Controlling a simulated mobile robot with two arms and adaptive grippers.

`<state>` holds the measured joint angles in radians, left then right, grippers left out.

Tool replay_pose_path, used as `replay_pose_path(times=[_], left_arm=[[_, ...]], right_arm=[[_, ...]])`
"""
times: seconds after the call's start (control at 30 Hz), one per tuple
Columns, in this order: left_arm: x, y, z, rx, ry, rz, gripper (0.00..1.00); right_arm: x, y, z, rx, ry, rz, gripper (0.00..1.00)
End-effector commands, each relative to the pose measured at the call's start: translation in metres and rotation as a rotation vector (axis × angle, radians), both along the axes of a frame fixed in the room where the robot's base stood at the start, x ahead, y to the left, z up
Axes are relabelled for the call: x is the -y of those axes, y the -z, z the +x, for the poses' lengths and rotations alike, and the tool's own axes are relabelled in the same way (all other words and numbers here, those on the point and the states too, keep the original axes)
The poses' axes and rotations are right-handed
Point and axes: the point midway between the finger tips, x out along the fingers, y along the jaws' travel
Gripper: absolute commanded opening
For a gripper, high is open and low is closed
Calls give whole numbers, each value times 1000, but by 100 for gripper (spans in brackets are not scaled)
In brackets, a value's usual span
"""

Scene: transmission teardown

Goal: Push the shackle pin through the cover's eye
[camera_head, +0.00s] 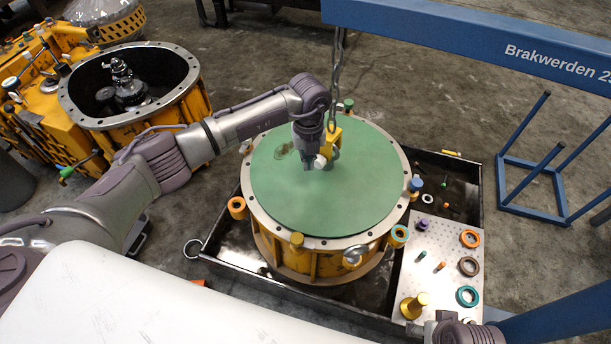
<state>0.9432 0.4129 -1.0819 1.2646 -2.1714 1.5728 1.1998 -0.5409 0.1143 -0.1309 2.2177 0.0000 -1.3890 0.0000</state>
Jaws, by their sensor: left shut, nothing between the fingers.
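The cover (330,200) is a green round disc on a yellow ring-shaped housing. A yellow shackle (333,139) hangs on a chain (337,85) just above the cover's middle. My left gripper (309,166) points down, shut and empty, close to the left side of the shackle. A small pale round piece (320,161) shows beside the fingertips; it may be the pin's end, but I cannot tell. The cover's eye is hidden behind the gripper and shackle. My right arm shows only at the lower right edge, and its gripper is not clearly visible.
A blue beam (460,40) crosses the top right. The housing stands in a black tray (478,190). A perforated plate (445,245) there holds coloured rings and a brass part (414,305). An open yellow gearbox casing (150,110) stands at the left.

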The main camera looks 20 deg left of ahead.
Motion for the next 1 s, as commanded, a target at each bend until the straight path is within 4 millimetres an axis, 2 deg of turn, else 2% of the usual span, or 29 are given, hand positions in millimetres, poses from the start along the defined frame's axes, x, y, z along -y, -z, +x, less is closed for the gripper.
replay_pose_path(times=[0.37,0.7,0.83,1.0], left_arm=[[-1,-14,-4,0,1,0,0],[-2,-24,-7,0,1,0,0],[-3,-26,-8,0,1,0,0],[-3,-26,-9,0,1,0,0]], right_arm=[[-1,45,1,-26,-4,-1,68],[-1,85,-6,-48,-8,-3,68],[-1,96,-8,-53,-10,-3,68],[-1,100,-9,-52,-10,-3,68]])
